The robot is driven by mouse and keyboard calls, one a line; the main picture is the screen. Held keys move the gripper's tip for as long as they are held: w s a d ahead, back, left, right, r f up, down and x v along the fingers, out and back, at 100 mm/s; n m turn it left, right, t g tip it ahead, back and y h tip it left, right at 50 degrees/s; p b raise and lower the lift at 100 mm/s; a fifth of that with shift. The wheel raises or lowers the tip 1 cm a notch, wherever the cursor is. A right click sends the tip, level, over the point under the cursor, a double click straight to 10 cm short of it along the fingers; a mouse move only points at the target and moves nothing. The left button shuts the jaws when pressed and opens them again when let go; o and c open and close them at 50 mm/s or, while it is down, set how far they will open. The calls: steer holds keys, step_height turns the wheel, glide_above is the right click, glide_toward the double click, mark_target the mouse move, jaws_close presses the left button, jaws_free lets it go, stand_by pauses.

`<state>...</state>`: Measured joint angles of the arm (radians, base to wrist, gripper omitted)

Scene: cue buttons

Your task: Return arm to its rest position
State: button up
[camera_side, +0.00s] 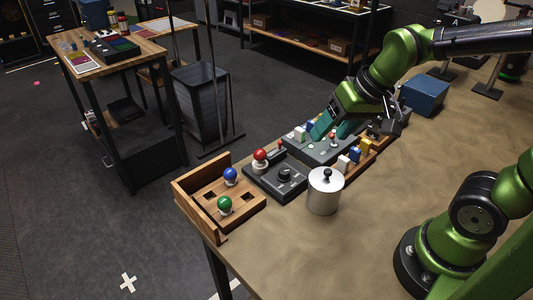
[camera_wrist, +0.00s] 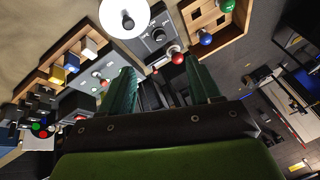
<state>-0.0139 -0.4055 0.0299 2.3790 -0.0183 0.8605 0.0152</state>
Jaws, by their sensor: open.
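My gripper (camera_side: 334,127) is above the far part of the row of devices on the table, over a grey button panel (camera_side: 322,150). In the wrist view its two teal fingers (camera_wrist: 160,82) stand wide apart, with nothing held between them. The grey panel with its small buttons also shows in the wrist view (camera_wrist: 90,85), left of the fingers. A dark box with a red ball lever and a black knob (camera_side: 285,180) stands nearer the front. In the side view the fingers partly hide the panel.
A wooden tray (camera_side: 190,205) holds a blue ball and a green ball at the table's front-left corner. A silver canister (camera_side: 324,195) stands beside the knob box. A wooden rack with blocks (camera_side: 364,160) and a blue box (camera_side: 424,94) lie further back.

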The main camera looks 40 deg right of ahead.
steer(key=s+r+t, duration=0.2)
steer(key=s+r, duration=0.2)
steer(key=shift+s+d, duration=0.35)
